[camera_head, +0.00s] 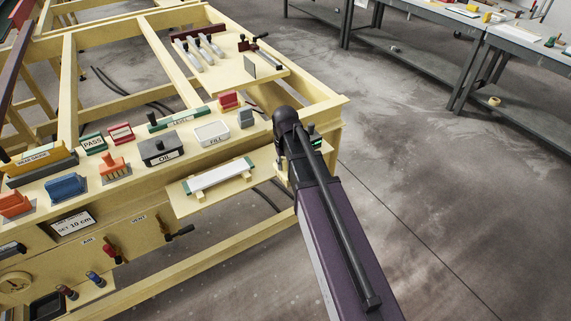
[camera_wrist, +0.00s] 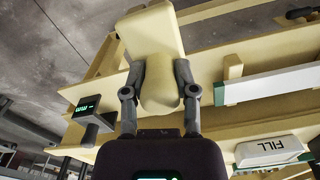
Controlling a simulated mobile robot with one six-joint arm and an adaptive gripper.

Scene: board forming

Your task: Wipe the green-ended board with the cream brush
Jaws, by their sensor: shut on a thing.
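The green-ended board (camera_head: 218,177) is a white strip with green ends. It lies on small blocks on a pale wooden shelf at the front of the bench. In the wrist view the board (camera_wrist: 275,84) is to the right of my gripper, apart from it. My gripper (camera_wrist: 161,82) is shut on the rounded handle of the cream brush (camera_wrist: 150,32), whose wide block end points up in that view. In the head view my arm hides the gripper and the brush, just right of the shelf.
A white FILL box (camera_head: 212,133), a grey OIL box (camera_head: 161,150) and several coloured blocks stand on the ledge behind the shelf. A small device with a green display (camera_wrist: 88,106) is left of my gripper in the wrist view. Open floor (camera_head: 430,190) lies to the right.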

